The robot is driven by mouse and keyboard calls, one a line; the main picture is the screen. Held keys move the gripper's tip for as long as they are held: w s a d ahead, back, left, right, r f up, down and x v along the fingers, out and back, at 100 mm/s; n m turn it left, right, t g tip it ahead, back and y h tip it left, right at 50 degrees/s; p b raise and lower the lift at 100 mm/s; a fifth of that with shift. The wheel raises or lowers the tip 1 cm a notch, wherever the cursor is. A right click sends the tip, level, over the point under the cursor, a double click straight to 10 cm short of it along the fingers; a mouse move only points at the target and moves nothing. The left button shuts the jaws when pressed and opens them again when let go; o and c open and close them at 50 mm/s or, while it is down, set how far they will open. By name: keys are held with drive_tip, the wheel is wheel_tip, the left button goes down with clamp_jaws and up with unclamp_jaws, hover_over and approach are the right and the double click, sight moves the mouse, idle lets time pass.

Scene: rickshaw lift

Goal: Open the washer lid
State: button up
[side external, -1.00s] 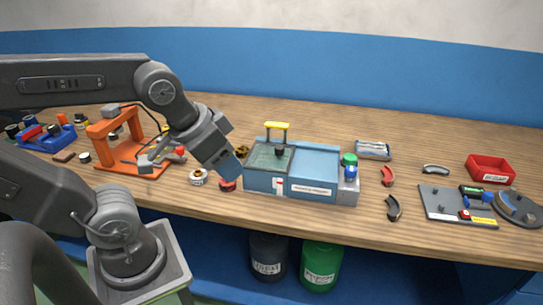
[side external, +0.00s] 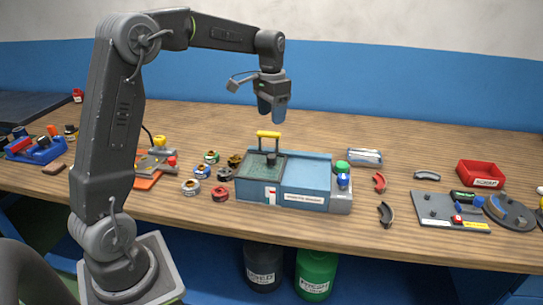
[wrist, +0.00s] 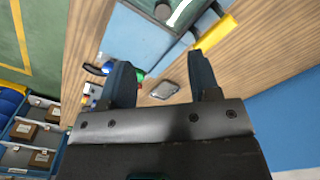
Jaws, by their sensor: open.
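The blue parts washer (side external: 305,180) stands near the front of the bench. A greenish see-through lid (side external: 252,170) covers its left part and looks closed. A yellow handle bar (side external: 268,134) stands up on posts at the lid. My gripper (side external: 272,119) points down above this handle, apart from it, open and empty. In the wrist view my two dark blue fingers (wrist: 160,65) are spread apart. The yellow handle (wrist: 216,32) lies beyond the right finger there, and part of the blue washer (wrist: 138,38) shows above the left finger.
A green-capped bottle (side external: 342,167) stands at the washer's right end. Several small coloured rings, including a red one (side external: 220,194), lie to its left. A red bin (side external: 481,173) and a grey plate (side external: 450,212) are at the right. Air around the gripper is clear.

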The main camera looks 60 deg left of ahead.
sight(271, 156)
drive_tip(key=f, duration=1.4)
drive_tip(key=shift+w+a+f, duration=0.1)
drive_tip(key=shift+w+a, duration=0.05)
drive_tip(key=shift+a, duration=0.05)
drive_tip(key=shift+c, duration=0.2)
clamp_jaws()
